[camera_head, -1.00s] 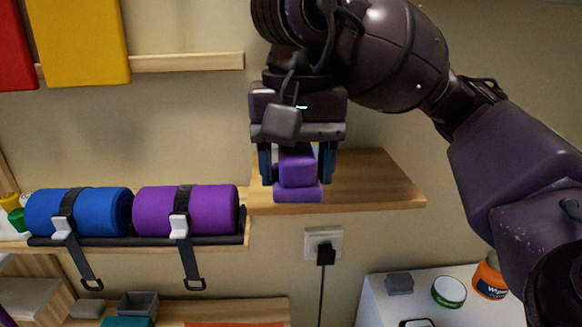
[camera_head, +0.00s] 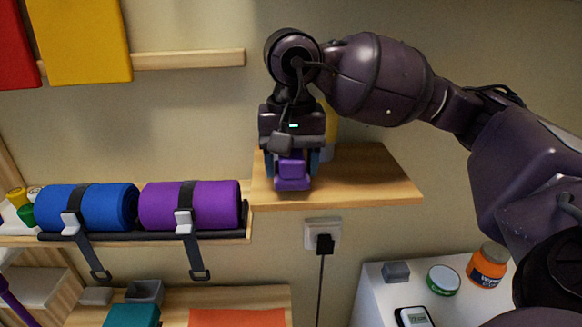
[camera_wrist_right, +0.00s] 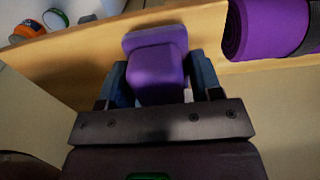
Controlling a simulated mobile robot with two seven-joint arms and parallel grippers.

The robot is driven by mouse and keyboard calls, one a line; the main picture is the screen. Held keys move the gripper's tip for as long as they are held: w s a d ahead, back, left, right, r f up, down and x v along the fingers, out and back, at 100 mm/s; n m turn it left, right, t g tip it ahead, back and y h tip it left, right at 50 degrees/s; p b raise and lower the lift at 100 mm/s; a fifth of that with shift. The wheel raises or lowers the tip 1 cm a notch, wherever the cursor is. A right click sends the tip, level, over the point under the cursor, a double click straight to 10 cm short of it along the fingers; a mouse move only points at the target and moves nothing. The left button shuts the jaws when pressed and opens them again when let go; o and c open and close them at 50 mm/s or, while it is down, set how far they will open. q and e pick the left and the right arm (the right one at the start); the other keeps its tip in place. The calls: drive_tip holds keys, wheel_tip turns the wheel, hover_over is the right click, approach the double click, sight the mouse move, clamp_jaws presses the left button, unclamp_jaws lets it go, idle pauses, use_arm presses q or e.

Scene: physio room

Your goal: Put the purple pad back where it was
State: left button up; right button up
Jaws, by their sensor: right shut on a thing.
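The purple pad (camera_head: 292,175) is a small block with a wider, flat purple base. My right gripper (camera_head: 292,165) is shut on it, with one blue finger on each side. The pad is at the left part of the wooden wall shelf (camera_head: 370,185), near its front edge; I cannot tell whether its base touches the shelf. In the right wrist view the pad (camera_wrist_right: 157,68) sits between the fingers of the right gripper (camera_wrist_right: 158,85), with the shelf's wood behind it. My left gripper is not in view.
A purple roll (camera_head: 205,205) and a blue roll (camera_head: 105,208) lie strapped on a rack just left of the shelf. A yellowish upright thing (camera_head: 331,130) stands behind my gripper, partly hidden. The shelf's right part is clear. A wall plug (camera_head: 323,240) is below.

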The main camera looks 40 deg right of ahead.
drive_tip(key=shift+f, duration=0.65)
drive_tip(key=shift+w+d+f+p, duration=0.15)
drive_tip(key=shift+p, duration=0.25)
drive_tip(key=shift+f, duration=0.15)
drive_tip(key=shift+f, duration=0.15)
drive_tip(key=o, duration=0.8)
